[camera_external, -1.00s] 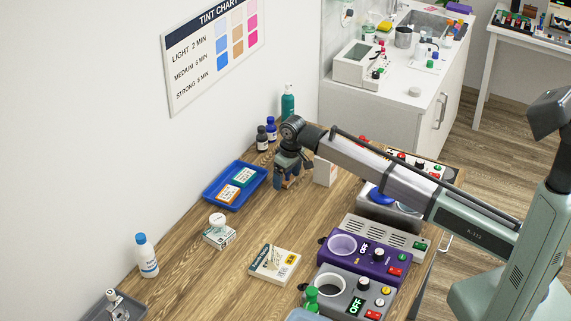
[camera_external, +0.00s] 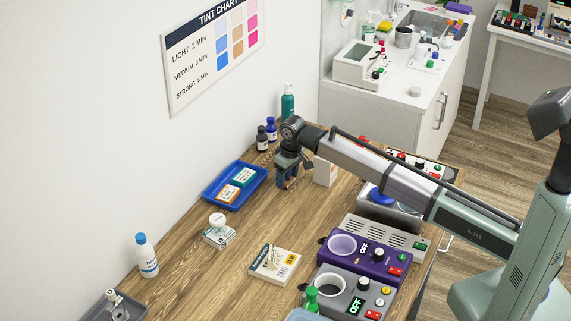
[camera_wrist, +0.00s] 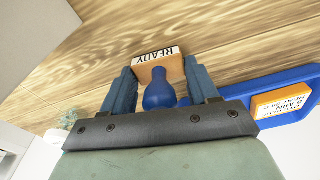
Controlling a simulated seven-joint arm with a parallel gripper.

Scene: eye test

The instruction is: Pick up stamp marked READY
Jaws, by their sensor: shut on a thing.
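The stamp marked READY (camera_wrist: 158,64) shows in the wrist view, with a pale block lettered on its side and a round blue handle (camera_wrist: 159,94). My gripper (camera_wrist: 159,72) is shut on it, with one blue-grey finger at each side of the block. In the external view my gripper (camera_external: 287,182) is low over the far part of the wooden table, right of the blue tray. The stamp is mostly hidden by the fingers there. I cannot tell whether its base touches the table.
The blue tray (camera_external: 210,198) holds an orange and a green block. A white box (camera_external: 325,171) stands close to the right of my gripper. Dark bottles (camera_external: 262,138) and a green bottle (camera_external: 287,103) stand behind. The table's middle is largely clear; devices line its right side.

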